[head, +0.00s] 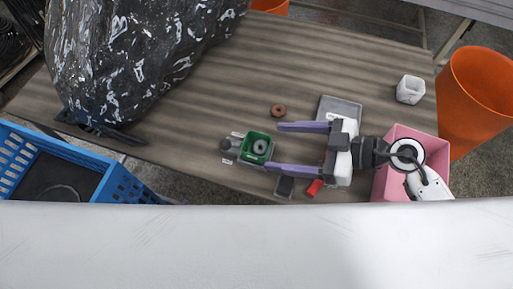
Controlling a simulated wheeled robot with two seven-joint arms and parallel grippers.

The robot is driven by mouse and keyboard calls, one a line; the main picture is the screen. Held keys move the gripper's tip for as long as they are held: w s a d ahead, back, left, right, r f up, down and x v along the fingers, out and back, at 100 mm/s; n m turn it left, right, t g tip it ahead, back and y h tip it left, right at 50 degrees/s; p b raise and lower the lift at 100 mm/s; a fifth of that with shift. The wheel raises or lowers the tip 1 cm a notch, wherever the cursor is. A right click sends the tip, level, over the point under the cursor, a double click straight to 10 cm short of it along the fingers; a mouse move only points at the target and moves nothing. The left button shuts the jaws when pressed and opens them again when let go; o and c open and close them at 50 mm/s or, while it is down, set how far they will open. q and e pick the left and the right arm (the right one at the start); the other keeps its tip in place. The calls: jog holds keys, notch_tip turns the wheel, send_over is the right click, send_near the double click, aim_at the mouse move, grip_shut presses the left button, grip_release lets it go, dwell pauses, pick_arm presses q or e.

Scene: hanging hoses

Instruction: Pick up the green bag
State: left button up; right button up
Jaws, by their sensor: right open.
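A small green open-topped box-like thing (256,147), which may be the green bag, sits near the front middle of the wooden table. A grey round piece shows inside it. My right gripper (274,147) reaches in from the right with two purple fingers spread wide. The fingertips are at the right side of the green thing, one towards its far side and one towards its near side. Nothing is held between them. I cannot tell the height of the fingers above the table. My left gripper is not in view.
Grey parts (230,147) lie left of the green thing. A brown ring (278,111), grey tray (341,106), red piece (315,188) and white cup (410,90) are nearby. A pink bin (385,182), orange bin (481,95), blue crate (128,185) and large black plastic bag (125,60) surround them.

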aim_at(245, 142)
jog(key=shift+x, duration=2.55)
jog(key=c, duration=1.1)
